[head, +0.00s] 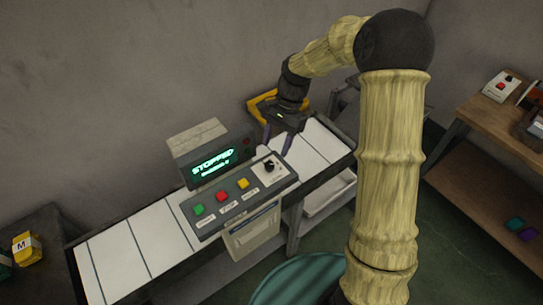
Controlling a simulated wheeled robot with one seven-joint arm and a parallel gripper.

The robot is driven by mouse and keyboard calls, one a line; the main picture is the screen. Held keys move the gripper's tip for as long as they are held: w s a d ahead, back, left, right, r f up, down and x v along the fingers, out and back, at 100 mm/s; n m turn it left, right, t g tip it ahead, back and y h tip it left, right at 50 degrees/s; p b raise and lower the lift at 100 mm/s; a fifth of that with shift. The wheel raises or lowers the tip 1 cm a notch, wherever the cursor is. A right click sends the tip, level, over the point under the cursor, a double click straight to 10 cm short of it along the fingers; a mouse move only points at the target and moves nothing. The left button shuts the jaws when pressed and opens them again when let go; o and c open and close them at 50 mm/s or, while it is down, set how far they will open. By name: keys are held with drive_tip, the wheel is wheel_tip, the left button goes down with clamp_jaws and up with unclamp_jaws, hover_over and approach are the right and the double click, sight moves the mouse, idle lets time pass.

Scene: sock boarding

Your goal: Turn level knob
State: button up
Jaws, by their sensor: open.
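The level knob (269,166) is a small black knob on a white plate at the right end of the grey control panel (211,225). Green, red and yellow buttons sit to its left on the same panel. My gripper (276,148) is open and points down just above and behind the knob, with its fingers apart. I cannot tell from this view whether a finger touches the knob. The display box (212,159) behind the panel reads "STOPPED" in green letters, with a smaller line below that is too small to read surely.
A white slatted conveyor (138,257) runs behind and beside the panel. A yellow frame (262,103) stands behind my gripper. A wooden table (482,118) with small items is at the right. A yellow item marked M (27,249) lies at the far left.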

sight(270, 164)
drive_tip(key=p+x, duration=0.1)
drive_tip(key=x, duration=0.4)
drive_tip(key=shift+s+f, duration=0.15)
drive_tip(key=shift+f, duration=0.2)
drive_tip(key=c, duration=1)
